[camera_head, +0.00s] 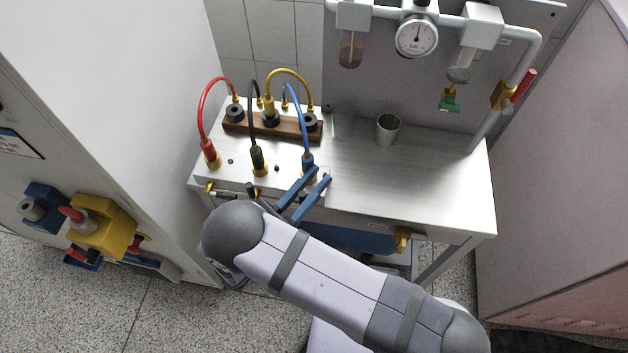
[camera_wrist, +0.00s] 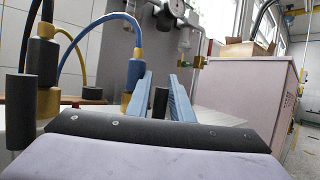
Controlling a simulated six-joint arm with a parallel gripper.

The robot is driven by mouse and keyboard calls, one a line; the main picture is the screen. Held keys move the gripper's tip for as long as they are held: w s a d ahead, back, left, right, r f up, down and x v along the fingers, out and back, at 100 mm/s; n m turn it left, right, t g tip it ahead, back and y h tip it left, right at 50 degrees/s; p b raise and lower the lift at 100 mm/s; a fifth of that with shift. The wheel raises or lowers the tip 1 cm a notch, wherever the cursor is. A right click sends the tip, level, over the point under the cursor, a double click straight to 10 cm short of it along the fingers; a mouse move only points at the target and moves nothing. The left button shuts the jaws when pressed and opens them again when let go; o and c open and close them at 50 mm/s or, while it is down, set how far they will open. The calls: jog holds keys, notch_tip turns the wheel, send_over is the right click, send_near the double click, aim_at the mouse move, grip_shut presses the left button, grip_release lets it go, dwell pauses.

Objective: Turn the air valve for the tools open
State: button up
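A ball valve with a brass body (camera_head: 503,96) and red lever (camera_head: 524,85) sits on the downward pipe at the right of the back panel. The lever slants up to the right, roughly along the pipe. In the wrist view a small red part (camera_wrist: 209,47) shows beyond the fingers. I cannot tell from any label which valve feeds the tools. My gripper (camera_head: 319,175) has two blue fingers, apart and empty, at the bench's front edge near the blue plug. It is far left of the red-lever valve. In the wrist view a dark post (camera_wrist: 160,101) shows between the fingers.
A gauge (camera_head: 416,36) hangs on the pipe, with a green-ended fitting (camera_head: 450,100) to its right. Red, black, yellow and blue cables stand on the bench (camera_head: 440,190) beside my gripper. A metal cup (camera_head: 388,129) stands near the back. The bench's right half is clear.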

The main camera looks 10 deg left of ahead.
notch_tip(320, 180, up, 10)
jog(key=shift+p, duration=0.35)
dwell(0.5)
dwell(0.4)
jog(key=d+m+g+h+p, duration=0.25)
jog(key=d+m+g, duration=0.55)
jog(key=d+g, duration=0.7)
jog(key=s+d+f+m+g+y+p, duration=0.2)
jog(key=s+d+m+y, duration=0.1)
jog(key=m+y, duration=0.4)
jog(key=s+d+f+m+g+y+p, duration=0.1)
jog(key=s+d+m+y+p, duration=0.2)
jog(key=m+y, duration=0.4)
jog(key=s+d+m, duration=0.1)
jog(key=m, duration=0.6)
jog(key=shift+s+d+f+g+y, duration=0.25)
jog(key=shift+d+f+g+y, duration=0.1)
jog(key=shift+f+g, duration=0.05)
